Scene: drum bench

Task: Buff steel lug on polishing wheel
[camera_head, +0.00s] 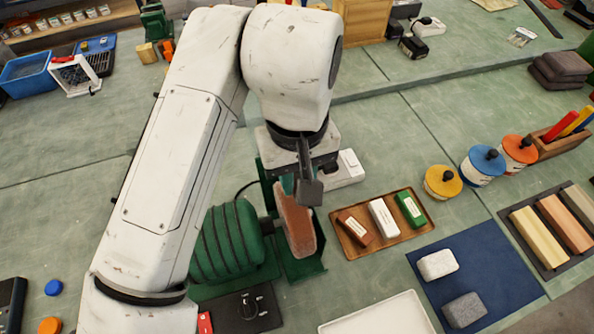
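The polishing wheel (296,221) is a reddish-brown disc seen nearly edge-on, on the right end of a ribbed green motor (226,242). My gripper (308,188) points down just above the wheel's upper edge. One dark finger with a grey block-like end shows. Whether that end is a fingertip or a held steel lug cannot be told, and neither can contact with the wheel. No steel lug can be made out for certain. A pale block (437,264) and a grey block (464,309) lie on a dark blue mat (496,262) at right.
A brown tray (407,230) with three small bars lies right of the wheel. A white tray (378,318) is cut off at the bottom. Yellow (443,181), blue and orange lidded pots stand farther right. A black control box (247,309) lies before the motor. The upper-right bench has free room.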

